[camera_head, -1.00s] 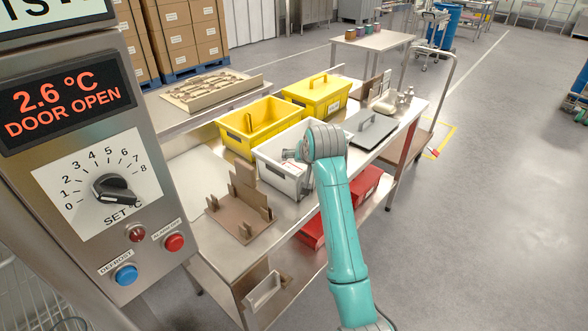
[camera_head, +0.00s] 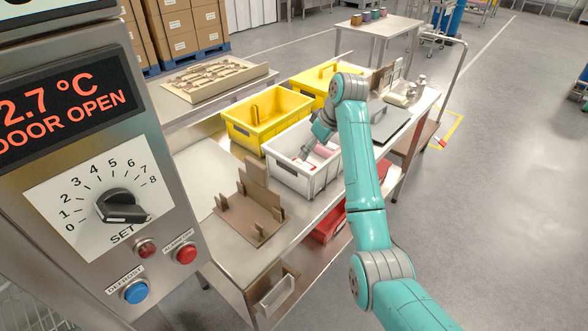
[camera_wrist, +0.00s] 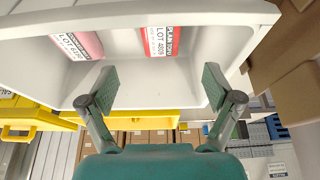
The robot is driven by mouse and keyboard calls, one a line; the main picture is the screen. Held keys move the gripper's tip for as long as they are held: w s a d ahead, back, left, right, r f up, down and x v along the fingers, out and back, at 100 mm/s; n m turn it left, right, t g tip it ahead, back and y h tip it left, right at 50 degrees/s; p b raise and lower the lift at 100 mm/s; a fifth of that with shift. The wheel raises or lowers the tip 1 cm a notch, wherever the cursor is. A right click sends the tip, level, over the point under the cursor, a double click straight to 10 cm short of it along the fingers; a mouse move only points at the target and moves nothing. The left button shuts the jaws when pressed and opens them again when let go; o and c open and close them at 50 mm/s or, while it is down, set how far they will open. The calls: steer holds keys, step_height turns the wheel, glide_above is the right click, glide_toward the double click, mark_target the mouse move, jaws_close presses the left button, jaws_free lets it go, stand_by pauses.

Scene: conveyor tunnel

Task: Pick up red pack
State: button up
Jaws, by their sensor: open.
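The red pack (camera_wrist: 175,42) lies in the white bin (camera_wrist: 30,28), with a white label reading LOT 4809. A pink pack (camera_wrist: 90,42) with a LOT label lies to its left in the wrist view. In the head view the pink pack (camera_head: 325,150) shows inside the white bin (camera_head: 292,180); the red pack is mostly hidden there. My gripper (camera_wrist: 156,86) is open and empty. Its two fingers are spread wide apart at the bin, short of the packs in the wrist view.
A brown fixture (camera_head: 240,222) stands at the table's near end. A grey lid or plate (camera_head: 388,122) lies to the right. The control panel (camera_head: 105,185) fills the left.

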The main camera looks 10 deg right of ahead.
mark_target(304, 166)
steer(key=x, duration=0.5)
steer(key=shift+a, duration=0.1)
steer(key=shift+x, duration=2.6)
steer(key=shift+s, duration=0.15)
steer(key=shift+c, duration=0.2)
